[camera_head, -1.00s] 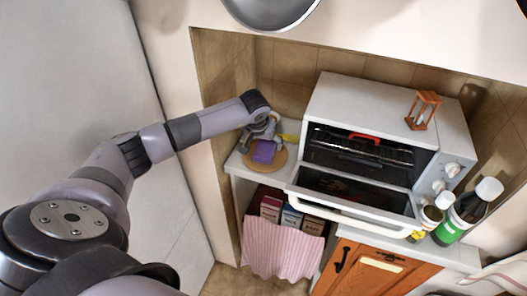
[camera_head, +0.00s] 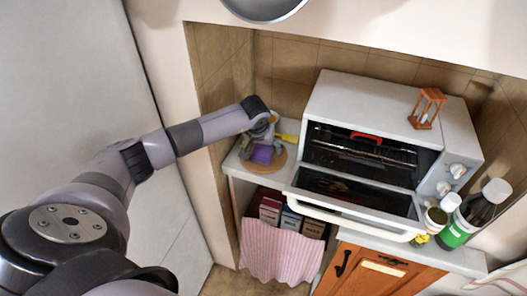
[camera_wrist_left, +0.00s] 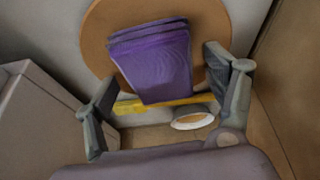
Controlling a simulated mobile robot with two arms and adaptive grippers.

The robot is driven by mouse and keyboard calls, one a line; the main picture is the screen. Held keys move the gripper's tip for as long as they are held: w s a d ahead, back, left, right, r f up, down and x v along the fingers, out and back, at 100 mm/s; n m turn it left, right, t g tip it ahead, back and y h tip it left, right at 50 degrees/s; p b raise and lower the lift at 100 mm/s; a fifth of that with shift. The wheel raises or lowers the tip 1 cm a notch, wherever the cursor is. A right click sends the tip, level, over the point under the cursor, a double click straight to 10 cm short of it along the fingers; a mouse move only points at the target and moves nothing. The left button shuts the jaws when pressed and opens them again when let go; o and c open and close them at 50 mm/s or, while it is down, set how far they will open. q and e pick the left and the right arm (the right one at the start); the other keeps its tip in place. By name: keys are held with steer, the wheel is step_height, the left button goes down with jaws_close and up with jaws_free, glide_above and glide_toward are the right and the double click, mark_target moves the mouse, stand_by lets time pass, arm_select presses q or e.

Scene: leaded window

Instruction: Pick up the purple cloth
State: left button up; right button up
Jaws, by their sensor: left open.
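The purple cloth (camera_head: 263,155) lies folded on a round wooden board (camera_head: 276,168) on the counter left of the oven. My left gripper (camera_head: 261,139) is close by the cloth, its fingers partly hard to make out in the head view. In the left wrist view the gripper (camera_wrist_left: 160,76) is open, with the folded cloth (camera_wrist_left: 155,62) between and beyond its spread fingers. I see no finger closed on the cloth. The board (camera_wrist_left: 98,35) shows behind the cloth. My right gripper is not in view.
A toaster oven (camera_head: 365,100) with its door down stands right of the board. A yellow item (camera_head: 288,138) lies behind the cloth. A wooden hourglass (camera_head: 426,108) stands on the oven. Bottles (camera_head: 475,212) stand at the right. A pink striped curtain (camera_head: 280,250) hangs below.

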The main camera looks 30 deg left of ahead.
arm_select(q)
steer(key=shift+f, duration=0.1)
steer(key=shift+c, duration=0.5)
steer(key=c, duration=1.1)
